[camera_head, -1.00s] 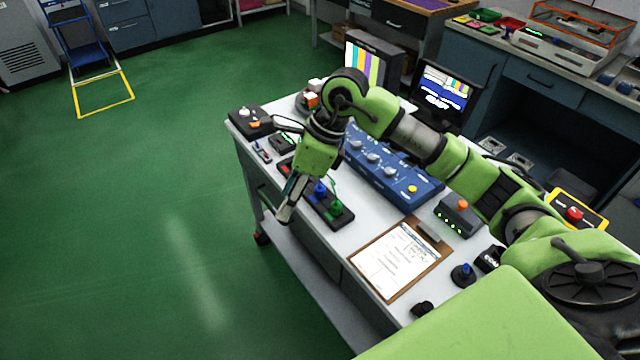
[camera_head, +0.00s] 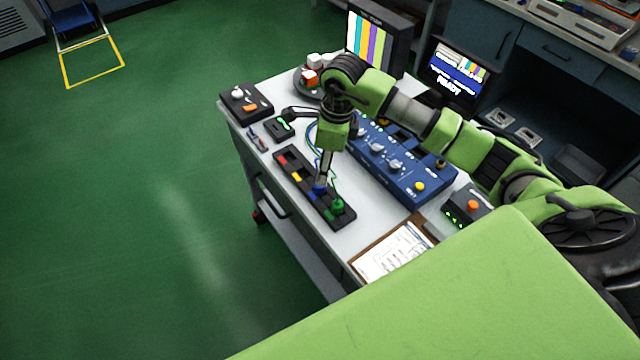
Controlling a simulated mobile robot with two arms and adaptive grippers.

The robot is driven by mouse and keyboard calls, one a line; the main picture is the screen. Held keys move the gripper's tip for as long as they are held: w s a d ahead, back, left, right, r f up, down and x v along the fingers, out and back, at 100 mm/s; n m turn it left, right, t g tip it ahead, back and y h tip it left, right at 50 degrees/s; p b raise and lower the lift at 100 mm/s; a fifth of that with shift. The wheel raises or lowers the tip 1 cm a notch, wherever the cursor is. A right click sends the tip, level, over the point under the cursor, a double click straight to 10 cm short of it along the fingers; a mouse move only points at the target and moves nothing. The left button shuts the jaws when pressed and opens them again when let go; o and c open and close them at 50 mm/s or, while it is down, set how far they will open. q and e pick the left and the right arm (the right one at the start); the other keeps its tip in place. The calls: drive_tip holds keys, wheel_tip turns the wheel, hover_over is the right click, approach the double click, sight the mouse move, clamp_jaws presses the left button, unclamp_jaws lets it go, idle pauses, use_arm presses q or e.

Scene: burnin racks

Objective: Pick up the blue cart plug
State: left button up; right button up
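The blue plug (camera_head: 319,190) stands in a long black holder (camera_head: 309,191) with coloured marks near the table's front-left edge. A green plug (camera_head: 337,206) stands beside it at the holder's near end. My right gripper (camera_head: 322,182) reaches in from the right and points down, its fingertips at the top of the blue plug. The fingers overlap in this view, so I cannot tell whether they are open or closed around it. The plug still sits at the holder. My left gripper is not in view.
A blue panel with knobs (camera_head: 392,165) lies just right of the holder. A black box with switches (camera_head: 245,103) is at the far-left corner. A clipboard (camera_head: 392,252) and two monitors, one striped (camera_head: 372,46), stand around. Thin cables loop near the gripper.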

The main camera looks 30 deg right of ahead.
sight(320, 187)
drive_tip(key=shift+s+a+f+p, duration=0.15)
drive_tip(key=shift+a+f+p, duration=0.15)
drive_tip(key=shift+f+p, duration=0.3)
drive_tip(key=shift+s+a+f+p, duration=0.1)
drive_tip(key=shift+a+f+p, duration=0.15)
drive_tip(key=shift+f+p, duration=0.35)
drive_tip(key=f, duration=0.2)
drive_tip(key=shift+w+f, duration=0.2)
drive_tip(key=shift+f, duration=0.2)
drive_tip(key=c, duration=1)
clamp_jaws()
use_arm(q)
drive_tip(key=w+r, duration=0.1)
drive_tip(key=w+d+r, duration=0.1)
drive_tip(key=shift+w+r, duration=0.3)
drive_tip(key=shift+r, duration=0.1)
